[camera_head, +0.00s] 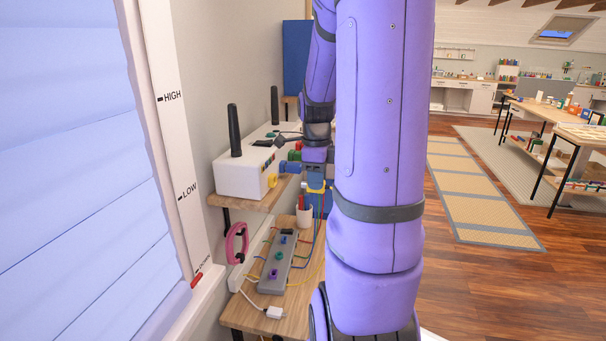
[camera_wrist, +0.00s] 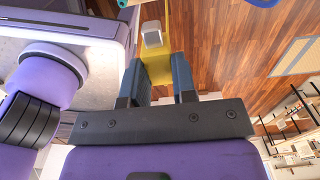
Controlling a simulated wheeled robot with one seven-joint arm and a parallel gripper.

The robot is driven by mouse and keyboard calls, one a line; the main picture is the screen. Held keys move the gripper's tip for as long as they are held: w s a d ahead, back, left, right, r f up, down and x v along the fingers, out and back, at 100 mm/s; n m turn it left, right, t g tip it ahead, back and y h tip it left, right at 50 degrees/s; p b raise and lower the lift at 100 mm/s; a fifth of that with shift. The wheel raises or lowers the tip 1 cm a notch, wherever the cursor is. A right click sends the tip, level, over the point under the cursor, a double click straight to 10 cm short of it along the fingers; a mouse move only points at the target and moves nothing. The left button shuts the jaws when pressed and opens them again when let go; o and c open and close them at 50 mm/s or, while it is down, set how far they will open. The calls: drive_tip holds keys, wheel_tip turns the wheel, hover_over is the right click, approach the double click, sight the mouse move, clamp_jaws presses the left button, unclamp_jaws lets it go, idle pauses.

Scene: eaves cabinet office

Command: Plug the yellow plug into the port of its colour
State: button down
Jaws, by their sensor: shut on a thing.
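My gripper (camera_head: 315,172) is shut on the yellow plug (camera_head: 316,187), to the right of the white router box. In the wrist view the fingers (camera_wrist: 156,72) sit on both sides of the yellow plug (camera_wrist: 155,70), and its pale grey end shows. The white router box (camera_head: 239,178), with upright black antennas, stands on a wooden shelf. The plug is apart from this face. My arm hides part of the area behind the gripper.
Red, green and blue pieces (camera_head: 293,160) sit close beside the router and my gripper. Below, a grey power strip (camera_head: 277,265) and coloured cables lie on a wooden desk (camera_head: 243,316). A pen cup (camera_head: 304,216) stands near. A pink coil (camera_head: 237,242) hangs at the wall.

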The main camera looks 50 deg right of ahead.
idle(0.4)
drive_tip(key=shift+w+a, duration=0.4)
drive_tip(key=shift+w, duration=0.5)
drive_tip(key=shift+w+a, duration=0.35)
drive_tip(key=shift+w, duration=0.5)
drive_tip(key=shift+w+a, duration=0.4)
drive_tip(key=shift+w, duration=0.5)
drive_tip(key=shift+w+a+r, duration=0.1)
drive_tip(key=shift+w+a, duration=0.15)
drive_tip(key=shift+w, duration=0.35)
drive_tip(key=shift+w+a, duration=0.2)
drive_tip(key=shift+w, duration=0.35)
drive_tip(key=c, duration=0.8)
unclamp_jaws()
drive_tip(key=shift+c, duration=0.2)
wheel_tip(320, 180, up, 11)
drive_tip(key=shift+w, duration=0.15)
